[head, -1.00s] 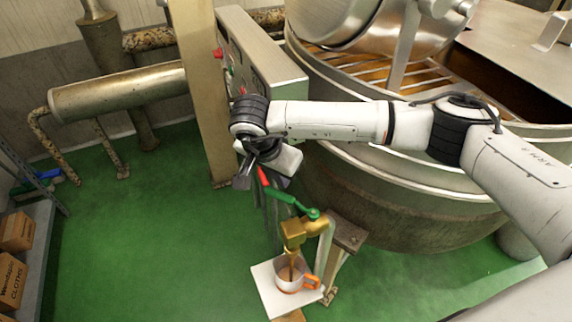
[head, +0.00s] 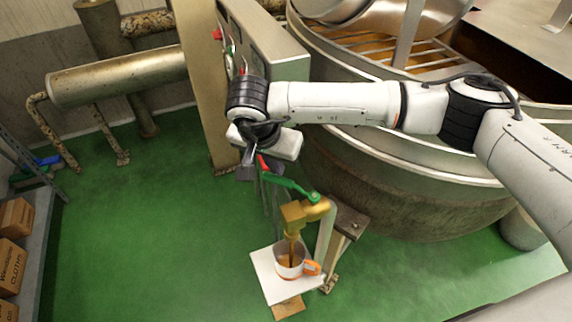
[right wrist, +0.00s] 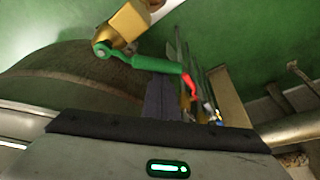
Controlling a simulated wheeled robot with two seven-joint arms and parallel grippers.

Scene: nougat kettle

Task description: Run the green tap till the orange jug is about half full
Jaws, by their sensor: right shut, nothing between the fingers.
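The brass tap (head: 297,214) has a green lever (head: 290,184) with a red end. A brown stream (head: 292,249) runs from its spout into the jug. The orange jug (head: 281,270), white with an orange band and handle, stands upright below. Brown liquid shows inside; its exact level is hard to tell. My right gripper (head: 256,172) is shut and empty beside the lever's red end; I cannot tell if they touch. In the right wrist view the lever (right wrist: 145,64) crosses by the dark fingers (right wrist: 161,98). My left gripper is out of view.
The jug stands on a white board (head: 268,281) on a low support. A large kettle (head: 400,200) fills the right side, under my right arm. A post (head: 203,90) and control box (head: 270,50) stand behind the gripper. Green floor (head: 140,230) is clear at left.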

